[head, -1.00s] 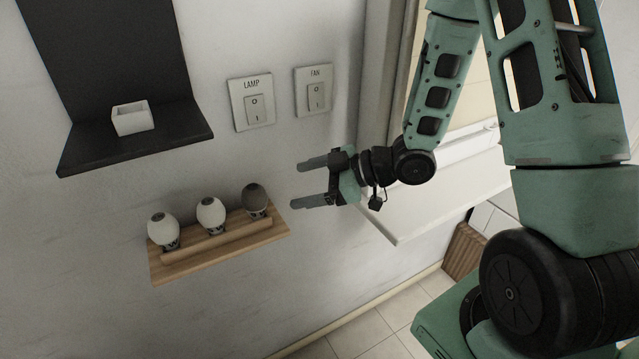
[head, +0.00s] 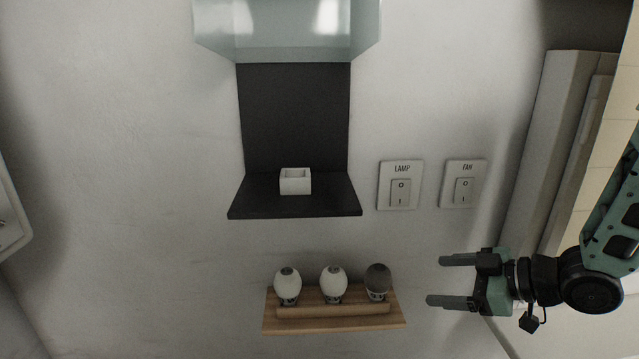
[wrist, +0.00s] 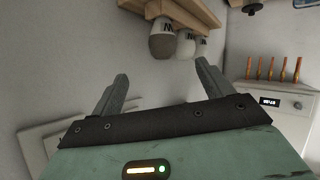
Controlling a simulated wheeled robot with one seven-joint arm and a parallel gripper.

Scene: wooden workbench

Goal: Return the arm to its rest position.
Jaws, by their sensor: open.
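My gripper (head: 446,281) is open and empty at the lower right of the head view. Its two grey fingers are parallel and point left, toward the wooden bulb rack but apart from it. In the wrist view the fingers (wrist: 160,88) stand wide apart with nothing between them. My arm is bent and comes in from the right edge of the head view.
A wooden rack (head: 335,324) on the wall holds two white bulbs (head: 333,281) and a dark bulb (head: 377,279). Above are a black shelf (head: 250,200) with a white box (head: 295,183), a LAMP switch (head: 401,187) and a FAN switch (head: 464,185).

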